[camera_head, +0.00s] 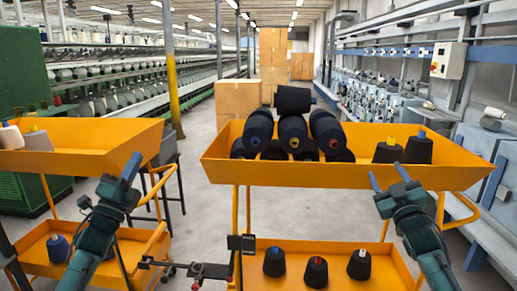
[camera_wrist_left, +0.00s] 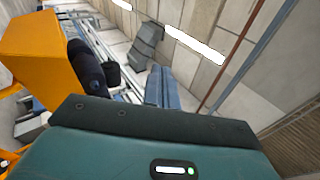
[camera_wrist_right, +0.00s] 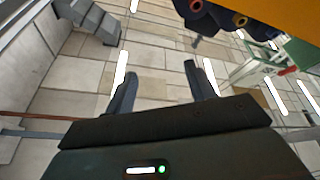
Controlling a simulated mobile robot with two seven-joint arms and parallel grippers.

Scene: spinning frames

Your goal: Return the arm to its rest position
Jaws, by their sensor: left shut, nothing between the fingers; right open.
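My left gripper (camera_head: 133,166) is raised at the left in the head view, in front of the left orange cart. Its two blue-grey fingers are together with nothing between them; they also show closed in the left wrist view (camera_wrist_left: 162,88). My right gripper (camera_head: 388,177) is raised at the right, in front of the right cart's upper tray. Its fingers are spread apart and empty, as they also appear in the right wrist view (camera_wrist_right: 160,88).
The right cart's upper orange tray (camera_head: 300,174) holds black yarn cones (camera_head: 293,134); its lower tray (camera_head: 395,272) holds 3 more. The left cart's upper tray (camera_head: 90,145) holds a few cones. A dark chair (camera_head: 165,165) stands between the carts. Cardboard boxes (camera_head: 237,98) stand behind.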

